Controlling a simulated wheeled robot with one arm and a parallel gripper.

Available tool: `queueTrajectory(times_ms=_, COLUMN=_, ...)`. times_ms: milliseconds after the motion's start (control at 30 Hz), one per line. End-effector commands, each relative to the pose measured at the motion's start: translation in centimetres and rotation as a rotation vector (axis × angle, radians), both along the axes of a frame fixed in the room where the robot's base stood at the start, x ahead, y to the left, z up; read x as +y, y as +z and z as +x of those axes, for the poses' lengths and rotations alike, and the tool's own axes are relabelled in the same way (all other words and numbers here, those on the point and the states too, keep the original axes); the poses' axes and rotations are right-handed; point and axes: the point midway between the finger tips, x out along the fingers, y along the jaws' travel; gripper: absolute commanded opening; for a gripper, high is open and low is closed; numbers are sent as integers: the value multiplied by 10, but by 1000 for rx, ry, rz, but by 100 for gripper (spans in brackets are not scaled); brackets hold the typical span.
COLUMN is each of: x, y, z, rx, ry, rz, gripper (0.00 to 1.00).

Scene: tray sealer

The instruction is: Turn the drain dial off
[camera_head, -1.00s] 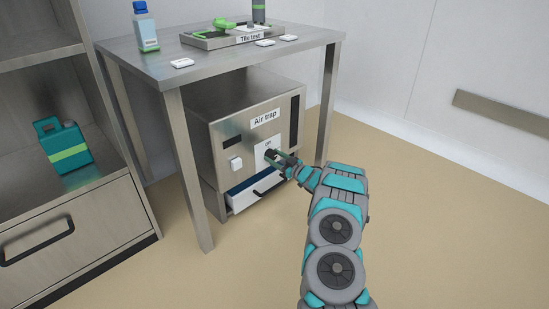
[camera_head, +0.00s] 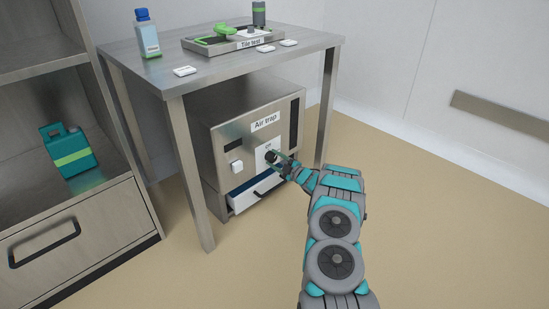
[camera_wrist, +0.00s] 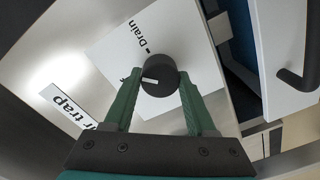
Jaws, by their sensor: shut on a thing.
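The air trap (camera_head: 228,128) is a steel box under the table. The round black drain dial (camera_wrist: 158,75) sits on a white plate (camera_wrist: 118,62) that reads "Drain" in the wrist view. A white mark on the dial's face lies roughly level in that view, toward its left side. My gripper (camera_head: 274,159) is at the dial, and in the wrist view its two green fingers (camera_wrist: 160,84) stand on either side of the dial, shut on it. Some lettering on the plate is hidden by the dial and the left finger.
Below the dial a drawer (camera_head: 252,193) with a dark handle stands partly open. A white switch (camera_head: 237,166) is left of the dial plate. Table legs (camera_head: 191,170) flank the box. The floor at right is clear.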

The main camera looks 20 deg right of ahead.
Motion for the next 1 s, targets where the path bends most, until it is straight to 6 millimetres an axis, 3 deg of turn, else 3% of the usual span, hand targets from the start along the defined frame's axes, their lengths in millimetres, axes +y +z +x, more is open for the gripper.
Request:
queueTrajectory(times_ms=600, x=3, y=1, z=0, rx=-186, ry=4, rz=-518, gripper=1)
queueTrajectory(times_ms=1000, x=2, y=1, z=0, rx=-255, ry=3, rz=-701, gripper=1)
